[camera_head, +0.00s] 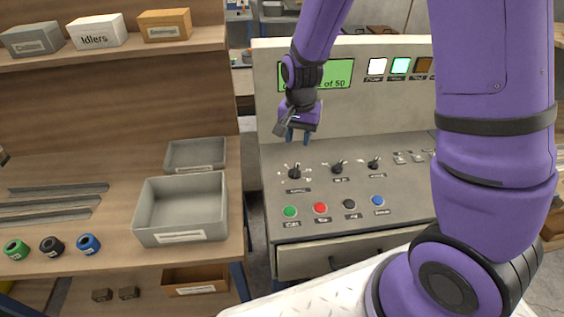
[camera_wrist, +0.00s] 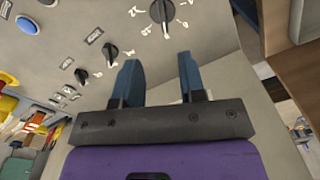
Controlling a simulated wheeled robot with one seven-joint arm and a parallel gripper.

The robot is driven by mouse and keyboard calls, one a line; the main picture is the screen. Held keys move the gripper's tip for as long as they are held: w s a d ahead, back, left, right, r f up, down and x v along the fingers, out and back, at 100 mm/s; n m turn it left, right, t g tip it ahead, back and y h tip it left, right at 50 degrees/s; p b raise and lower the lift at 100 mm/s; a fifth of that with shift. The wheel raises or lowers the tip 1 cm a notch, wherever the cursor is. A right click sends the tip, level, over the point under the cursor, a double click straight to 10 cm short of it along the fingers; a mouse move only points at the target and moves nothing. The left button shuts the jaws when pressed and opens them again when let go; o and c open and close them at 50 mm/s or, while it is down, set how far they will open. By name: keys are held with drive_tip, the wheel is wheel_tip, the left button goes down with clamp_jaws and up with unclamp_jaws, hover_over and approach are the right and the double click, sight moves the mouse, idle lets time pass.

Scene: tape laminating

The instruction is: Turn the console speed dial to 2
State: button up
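The console (camera_head: 410,195) has a sloping grey panel with three black dials in a row. The left dial (camera_head: 295,171) has white marks around it; the middle dial (camera_head: 337,167) and right dial (camera_head: 374,163) are beside it. In the wrist view the gripper (camera_wrist: 158,80) is open and empty, with two blue fingers spread. A large dial (camera_wrist: 162,10) is just beyond the fingertips, with a smaller dial (camera_wrist: 111,52) to its left.
Green (camera_head: 290,211), red (camera_head: 320,208), black (camera_head: 350,204) and blue (camera_head: 377,201) buttons line the console front. A green display (camera_head: 333,74), partly hidden by my arm, is on the upright back panel. A wooden bench with a grey bin (camera_head: 182,211) stands left.

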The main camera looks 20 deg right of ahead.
sight(295, 169)
drive_tip(key=f, duration=1.1)
drive_tip(key=shift+w+a+f, duration=0.15)
drive_tip(key=shift+a+f, duration=0.05)
clamp_jaws()
